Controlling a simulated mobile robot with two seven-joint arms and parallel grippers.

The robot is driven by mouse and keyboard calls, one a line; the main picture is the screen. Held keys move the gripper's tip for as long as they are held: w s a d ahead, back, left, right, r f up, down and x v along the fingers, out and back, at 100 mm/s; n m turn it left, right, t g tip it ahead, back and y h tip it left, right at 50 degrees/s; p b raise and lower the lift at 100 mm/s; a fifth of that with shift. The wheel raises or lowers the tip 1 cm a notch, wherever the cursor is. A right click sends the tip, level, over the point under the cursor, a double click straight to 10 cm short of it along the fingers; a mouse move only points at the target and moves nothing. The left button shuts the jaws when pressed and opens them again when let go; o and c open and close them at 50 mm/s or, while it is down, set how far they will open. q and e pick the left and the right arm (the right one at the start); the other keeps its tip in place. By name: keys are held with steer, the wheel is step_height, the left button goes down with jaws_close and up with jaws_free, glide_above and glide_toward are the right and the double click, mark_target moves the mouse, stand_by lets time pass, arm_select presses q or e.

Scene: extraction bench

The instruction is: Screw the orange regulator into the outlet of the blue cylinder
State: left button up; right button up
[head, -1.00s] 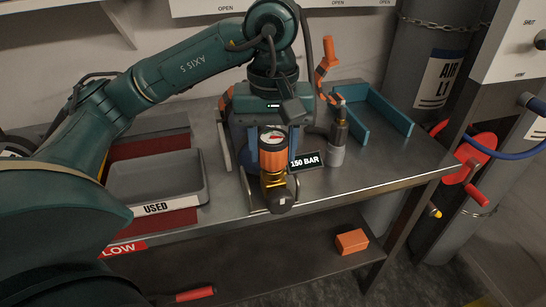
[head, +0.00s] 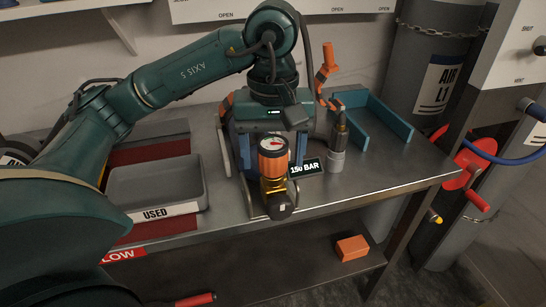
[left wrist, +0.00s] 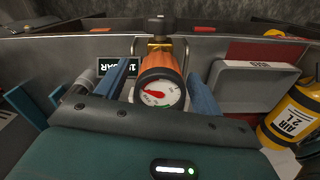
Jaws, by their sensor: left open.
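The orange regulator (head: 272,163), with a round white gauge and brass lower part, stands at the bench's front edge, joined to a dark fitting (head: 279,206). It also shows in the left wrist view (left wrist: 160,68). My left gripper (head: 268,150) is open around it. In the left wrist view the two blue fingers (left wrist: 160,90) stand on either side of the orange body, with visible gaps. The blue cylinder cannot be made out for certain; my gripper hides the area behind the regulator. My right gripper is not in view.
A grey USED tray (head: 155,172) stands left of the regulator. Right of it are the 150 BAR label (head: 306,168), a grey-collared upright fitting (head: 337,158) and a blue rack (head: 383,118). An orange block (head: 351,247) lies on the lower shelf.

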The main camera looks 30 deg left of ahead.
arm_select(q)
steer(key=n, duration=0.7)
steer(key=shift+n, duration=0.4)
steer(key=n, duration=0.3)
steer(key=n+p, duration=0.1)
steer(key=n, duration=0.3)
steer(key=shift+n, duration=0.3)
steer(key=n, duration=0.6)
steer(key=shift+p, duration=0.35)
steer(key=n, duration=0.4)
steer(key=shift+n+p, duration=0.3)
steer(key=shift+n, duration=0.1)
steer(key=shift+c, duration=0.2)
